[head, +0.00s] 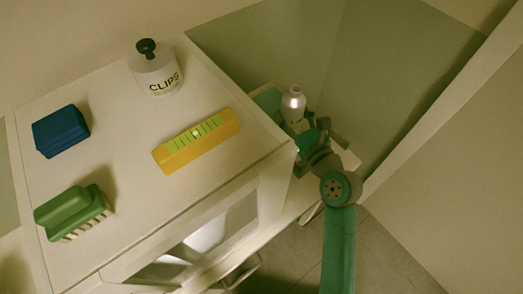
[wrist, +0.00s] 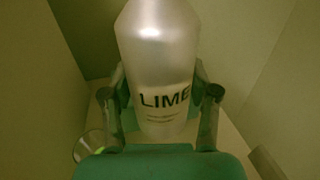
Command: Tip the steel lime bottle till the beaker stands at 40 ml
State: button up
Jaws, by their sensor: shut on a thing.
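The steel lime bottle (wrist: 160,55) stands upright between the two fingers of my gripper (wrist: 158,90), its LIME label facing the wrist camera. My gripper is shut on its body. In the head view the bottle (head: 293,103) shows beyond my gripper (head: 305,138), at the right end of the white cabinet. A clear glass rim (wrist: 91,146), probably the beaker, shows at the lower left of the wrist view, beside and below the bottle, with a bit of green at its edge. Its level cannot be read. I cannot make out the beaker in the head view.
A green surface (head: 266,98) lies beside the bottle. Walls stand close behind and to the right.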

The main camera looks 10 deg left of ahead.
jog(key=w+d+r, duration=0.3)
jog(key=w+r, duration=0.1)
jog(key=r, duration=0.1)
dwell(0.5)
jog(key=shift+d+f, duration=0.1)
dwell(0.3)
